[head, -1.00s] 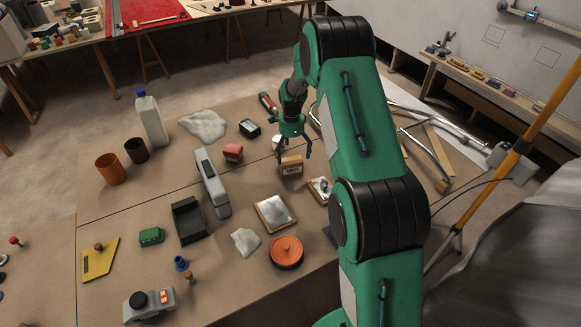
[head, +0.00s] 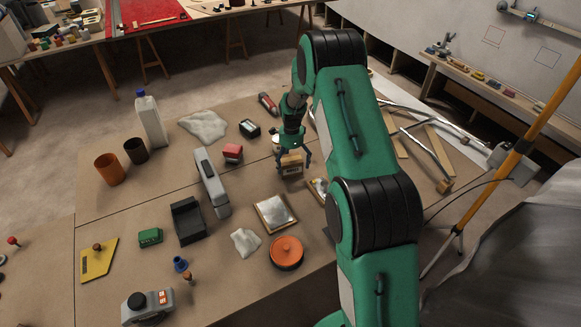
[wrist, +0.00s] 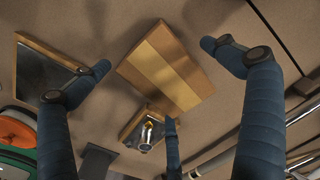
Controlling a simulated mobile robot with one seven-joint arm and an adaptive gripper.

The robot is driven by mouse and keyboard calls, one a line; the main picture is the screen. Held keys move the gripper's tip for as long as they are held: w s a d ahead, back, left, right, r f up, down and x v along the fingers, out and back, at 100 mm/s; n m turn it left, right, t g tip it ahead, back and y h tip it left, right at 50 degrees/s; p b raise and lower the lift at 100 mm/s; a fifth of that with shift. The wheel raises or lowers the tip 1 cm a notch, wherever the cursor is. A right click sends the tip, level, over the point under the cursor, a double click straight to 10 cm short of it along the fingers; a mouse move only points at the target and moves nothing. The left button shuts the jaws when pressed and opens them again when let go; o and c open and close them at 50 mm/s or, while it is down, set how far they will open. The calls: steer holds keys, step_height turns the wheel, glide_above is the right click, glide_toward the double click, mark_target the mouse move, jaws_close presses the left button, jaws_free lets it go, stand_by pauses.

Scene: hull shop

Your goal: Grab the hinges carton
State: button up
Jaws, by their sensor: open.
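The hinges carton (head: 291,165) is a small tan cardboard box with dark print on its front, standing on the brown table. In the wrist view the carton (wrist: 166,68) shows a lighter tape band and lies between my spread fingers. My gripper (head: 292,167) is open, right at the carton in the head view, with a finger on either side of it. The wrist view shows the fingers of my gripper (wrist: 155,75) apart; I cannot tell whether any finger touches the carton.
A small framed tray with a metal part (wrist: 146,131) is close to the carton.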

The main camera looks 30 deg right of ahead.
steer(key=shift+f+b, duration=0.3)
steer(key=shift+f, duration=1.65)
steer(key=c, duration=1.4)
steer(key=shift+r, duration=0.15)
steer(key=shift+r, duration=0.6)
step_height(320, 180, up, 2)
steer(key=shift+r+p, duration=0.1)
steer(key=shift+p, duration=0.35)
steer(key=s+a, duration=0.1)
steer(key=s, duration=0.4)
steer(key=s+a+r+p, duration=0.1)
steer(key=s+a, duration=0.1)
steer(key=s, duration=0.3)
steer(key=s+a, duration=0.1)
steer(key=s, duration=0.4)
steer(key=shift+s+a+r, duration=0.2)
steer(key=shift+a, duration=0.1)
